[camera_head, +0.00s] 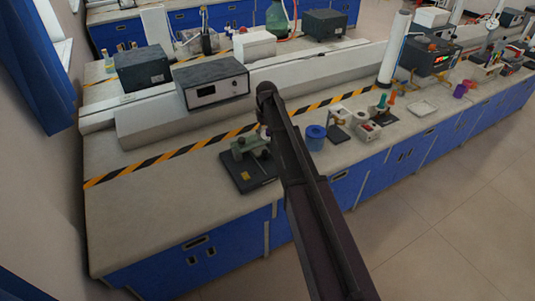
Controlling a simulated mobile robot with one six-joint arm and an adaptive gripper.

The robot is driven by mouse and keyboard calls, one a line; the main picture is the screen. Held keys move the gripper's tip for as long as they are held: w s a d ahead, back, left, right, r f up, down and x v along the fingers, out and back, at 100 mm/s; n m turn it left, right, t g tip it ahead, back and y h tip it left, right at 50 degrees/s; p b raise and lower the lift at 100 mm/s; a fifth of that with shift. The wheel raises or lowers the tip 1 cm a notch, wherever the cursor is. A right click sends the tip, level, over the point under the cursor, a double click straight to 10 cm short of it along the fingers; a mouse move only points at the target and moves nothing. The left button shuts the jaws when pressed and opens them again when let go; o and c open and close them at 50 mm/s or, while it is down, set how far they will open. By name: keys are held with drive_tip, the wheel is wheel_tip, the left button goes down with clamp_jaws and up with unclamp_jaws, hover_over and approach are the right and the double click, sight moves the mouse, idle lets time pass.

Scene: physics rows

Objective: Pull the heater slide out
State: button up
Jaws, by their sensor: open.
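My dark arm reaches up from the bottom of the head view over the bench. Its end points down, and my gripper (262,132) is open, small in the picture and partly hidden by the arm. It is just above or beside a grey-green device on a black base plate (243,172); I cannot tell whether they touch. I cannot make out the heater slide for certain. A dark box with a display (212,83) stands on the raised ledge behind the arm.
Right of the arm on the bench (150,215) stand a blue cylinder (315,137) and a small light-grey device (365,127). A white column (395,50) stands farther right. The bench's front left is clear.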

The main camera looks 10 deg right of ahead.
sight(261, 150)
drive_tip(key=shift+s+a+f+b, duration=0.1)
drive_tip(key=shift+a+f+b, duration=0.05)
drive_tip(key=shift+f+b, duration=4.3)
drive_tip(key=shift+f, duration=0.1)
clamp_jaws()
